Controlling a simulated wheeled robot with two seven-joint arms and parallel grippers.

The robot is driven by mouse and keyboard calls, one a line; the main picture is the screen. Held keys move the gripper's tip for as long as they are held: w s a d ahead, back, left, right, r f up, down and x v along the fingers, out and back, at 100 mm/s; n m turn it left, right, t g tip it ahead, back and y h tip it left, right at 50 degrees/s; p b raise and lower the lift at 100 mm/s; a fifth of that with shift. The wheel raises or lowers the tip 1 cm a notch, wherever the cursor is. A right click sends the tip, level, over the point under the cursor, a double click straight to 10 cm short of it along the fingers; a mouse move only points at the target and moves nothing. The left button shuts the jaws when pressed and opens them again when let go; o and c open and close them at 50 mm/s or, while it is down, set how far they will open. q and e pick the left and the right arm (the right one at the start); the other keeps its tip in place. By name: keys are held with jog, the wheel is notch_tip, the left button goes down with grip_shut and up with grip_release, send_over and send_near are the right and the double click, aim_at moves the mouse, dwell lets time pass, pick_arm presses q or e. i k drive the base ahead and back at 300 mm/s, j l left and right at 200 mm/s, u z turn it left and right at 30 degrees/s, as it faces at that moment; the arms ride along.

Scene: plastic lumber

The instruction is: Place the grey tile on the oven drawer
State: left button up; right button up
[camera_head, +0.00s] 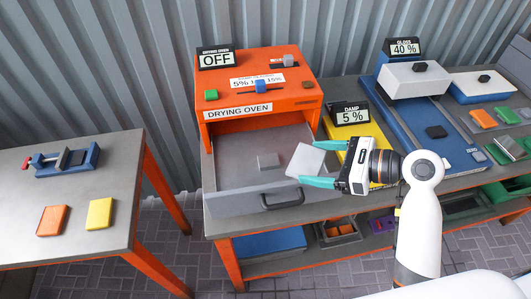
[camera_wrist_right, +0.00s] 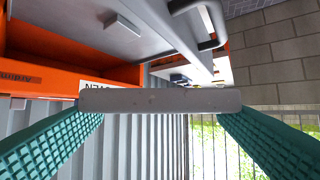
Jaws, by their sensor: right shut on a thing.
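The grey tile (camera_head: 306,161) is held between the teal fingertips of my right gripper (camera_head: 318,165), over the right front part of the open drawer. In the right wrist view, the tile (camera_wrist_right: 160,100) shows edge-on across both fingers. The oven drawer (camera_head: 235,173) is grey, pulled out below the orange drying oven (camera_head: 258,90), with a dark handle (camera_head: 283,200) on its front. A small light-grey block (camera_head: 268,160) lies on the drawer floor, left of the held tile. The tile appears above the drawer; its exact height is unclear. My left gripper is not in view.
The oven's sign (camera_head: 216,58) reads OFF. A yellow unit with a "DAMP 5 %" sign (camera_head: 351,113) stands right of the drawer, behind my gripper. A blue unit (camera_head: 410,130) is further right. The left table (camera_head: 70,190) holds an orange tile, a yellow tile and a blue vise.

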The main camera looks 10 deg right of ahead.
aim_at(269, 160)
jog(key=l+u, duration=1)
jog(key=k+l, duration=0.15)
jog(key=l, duration=0.25)
jog(key=k+l+u, duration=0.1)
jog(key=l, duration=0.3)
jog(key=k+l+u, duration=0.1)
jog(key=k+l, duration=0.15)
jog(key=l, duration=0.15)
